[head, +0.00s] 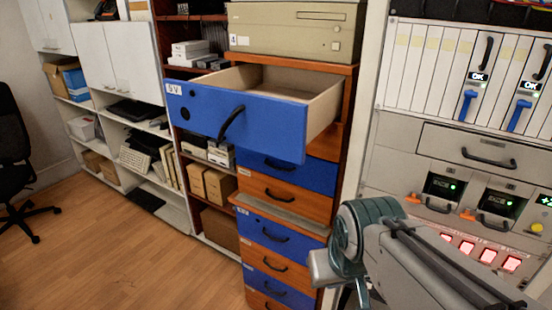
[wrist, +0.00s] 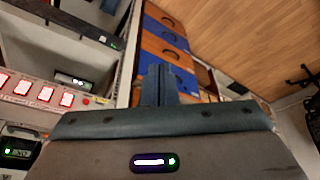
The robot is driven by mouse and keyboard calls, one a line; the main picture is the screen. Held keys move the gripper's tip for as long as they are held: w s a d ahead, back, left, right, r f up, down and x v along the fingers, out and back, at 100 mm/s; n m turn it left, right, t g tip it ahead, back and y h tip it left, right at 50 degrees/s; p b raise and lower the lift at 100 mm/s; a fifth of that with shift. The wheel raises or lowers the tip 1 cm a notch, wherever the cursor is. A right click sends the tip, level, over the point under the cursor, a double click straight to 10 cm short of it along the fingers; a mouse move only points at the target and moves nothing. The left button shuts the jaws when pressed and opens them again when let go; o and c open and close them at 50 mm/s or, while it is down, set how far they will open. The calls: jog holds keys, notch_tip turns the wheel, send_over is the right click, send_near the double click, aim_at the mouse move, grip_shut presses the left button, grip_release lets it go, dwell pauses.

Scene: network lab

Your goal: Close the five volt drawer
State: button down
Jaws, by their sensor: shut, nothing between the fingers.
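The five volt drawer (head: 245,122) has a blue front marked "5V" and a dark curved handle (head: 231,122). It stands pulled far out near the top of the orange drawer cabinet (head: 345,110), and its wooden inside looks empty. My gripper (wrist: 160,85) is shut and empty in the wrist view, with blue and orange drawer fronts (wrist: 165,28) beyond it. In the head view my arm is low at the right, in front of the cabinet and below the open drawer; the fingertips cannot be made out there. No contact with the drawer is visible.
A beige device (head: 290,28) sits on the cabinet. A lower blue drawer (head: 275,235) sticks out slightly. A panel rack (head: 470,150) with handles and lit buttons stands close on the right. White shelves (head: 125,110) line the left. The wooden floor (head: 120,260) in front is clear.

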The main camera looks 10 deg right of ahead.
jog(key=n+t+h+b, duration=0.6)
jog(key=n+t+h, duration=0.45)
jog(key=n, duration=1.75)
send_near(276, 157)
jog(key=shift+h, duration=0.45)
jog(key=p+x, duration=0.1)
jog(key=x, duration=0.2)
jog(key=p+x, duration=0.2)
jog(key=x, duration=0.1)
jog(key=shift+w+f, duration=0.25)
jog(key=shift+w, duration=0.25)
